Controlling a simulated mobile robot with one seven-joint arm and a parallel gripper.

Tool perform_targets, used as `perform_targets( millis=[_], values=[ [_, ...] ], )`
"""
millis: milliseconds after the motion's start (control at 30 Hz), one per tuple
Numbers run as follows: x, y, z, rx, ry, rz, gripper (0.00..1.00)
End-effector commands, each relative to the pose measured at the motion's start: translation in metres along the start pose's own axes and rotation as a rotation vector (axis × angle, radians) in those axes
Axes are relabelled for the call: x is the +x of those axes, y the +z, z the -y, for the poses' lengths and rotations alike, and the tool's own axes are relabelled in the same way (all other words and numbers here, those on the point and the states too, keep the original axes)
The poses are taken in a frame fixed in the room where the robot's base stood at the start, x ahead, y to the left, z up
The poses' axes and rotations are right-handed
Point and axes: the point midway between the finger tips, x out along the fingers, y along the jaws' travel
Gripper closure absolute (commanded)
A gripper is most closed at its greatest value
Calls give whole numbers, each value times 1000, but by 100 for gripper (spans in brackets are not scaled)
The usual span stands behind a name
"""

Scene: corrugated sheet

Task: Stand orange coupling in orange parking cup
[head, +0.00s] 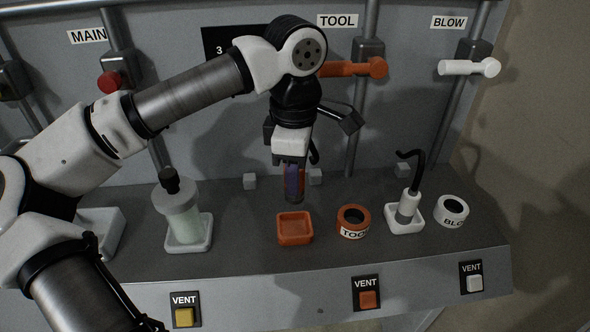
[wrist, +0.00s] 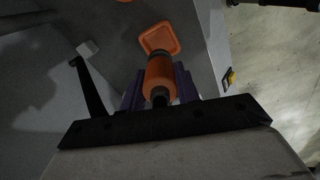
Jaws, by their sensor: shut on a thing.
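The orange coupling (wrist: 160,78) is gripped between the purple fingers of my gripper (head: 294,184). In the head view the fingers largely hide it, and a grey end shows just below them. It hangs about upright above the bench. The orange parking cup (head: 295,239) is a shallow square orange holder on the bench, in front of and below my gripper. It looks empty. In the wrist view the cup (wrist: 160,38) shows just beyond the coupling, and the two are apart.
An orange ring marked TOOL (head: 353,234) stands right of the cup. Farther right are a white-based coupling with a black hose (head: 408,205) and a white BLOW ring (head: 453,211). A bottle (head: 183,219) stands left. The orange TOOL valve handle (head: 358,68) is on the panel behind.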

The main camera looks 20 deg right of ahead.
Motion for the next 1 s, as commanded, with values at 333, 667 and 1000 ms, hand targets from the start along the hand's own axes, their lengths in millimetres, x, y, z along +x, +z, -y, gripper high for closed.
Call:
perform_targets(
  millis=[333, 667, 1000],
  values=[
    [35, 0, 0, -1, 0, -1, 100],
    [54, 0, 0, -1, 1, 0, 100],
    [53, 0, 0, -1, 1, 0, 100]
  ],
)
